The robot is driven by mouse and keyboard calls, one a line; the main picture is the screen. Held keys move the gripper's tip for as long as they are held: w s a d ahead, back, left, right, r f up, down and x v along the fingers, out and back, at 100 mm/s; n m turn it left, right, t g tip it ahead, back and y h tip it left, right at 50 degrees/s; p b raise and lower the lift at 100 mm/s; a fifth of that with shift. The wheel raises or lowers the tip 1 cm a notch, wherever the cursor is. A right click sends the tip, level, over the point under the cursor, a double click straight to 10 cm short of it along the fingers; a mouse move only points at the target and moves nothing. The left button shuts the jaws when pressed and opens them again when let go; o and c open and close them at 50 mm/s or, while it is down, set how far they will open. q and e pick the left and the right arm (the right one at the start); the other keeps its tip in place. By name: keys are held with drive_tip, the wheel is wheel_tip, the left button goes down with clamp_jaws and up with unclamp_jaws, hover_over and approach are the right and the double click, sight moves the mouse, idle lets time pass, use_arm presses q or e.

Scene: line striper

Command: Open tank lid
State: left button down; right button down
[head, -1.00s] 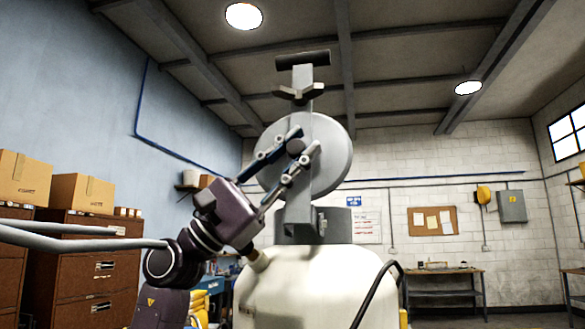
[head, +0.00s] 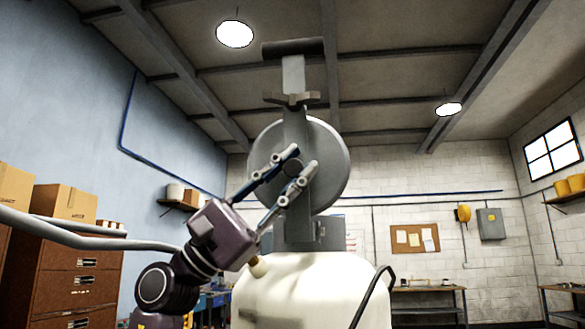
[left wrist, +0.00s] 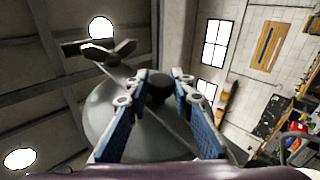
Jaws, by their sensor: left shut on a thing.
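The tank lid (head: 330,165) is a round grey disc standing raised, roughly on edge, above the cream tank (head: 315,290) in the head view. A grey bar (head: 294,75) runs across it, with a dark crosspiece at its top and a winged clamp piece below that. My left gripper (head: 300,160) reaches up from the lower left. Its two fingers are shut on the dark knob (left wrist: 158,88) on the lid, seen between the fingertips in the left wrist view. The lid (left wrist: 105,110) fills much of that view's middle. My right gripper is not in view.
A black hose or handle (head: 373,297) curves at the tank's right side. Brown cabinets (head: 75,275) with boxes stand at the left. A workbench (head: 428,292) stands by the back wall. The space right of the lid looks clear.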

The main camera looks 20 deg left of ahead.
use_arm(q)
drive_tip(key=shift+w+d+f, duration=0.1)
drive_tip(key=shift+f, duration=0.05)
drive_tip(key=c, duration=1.7)
unclamp_jaws()
drive_tip(key=shift+o, duration=0.2)
drive_tip(key=s+a, duration=0.4)
drive_tip(key=a, duration=0.8)
drive_tip(key=shift+s+f, duration=0.2)
drive_tip(key=shift+f, duration=0.15)
drive_tip(key=shift+a, duration=0.1)
drive_tip(key=shift+r, duration=0.1)
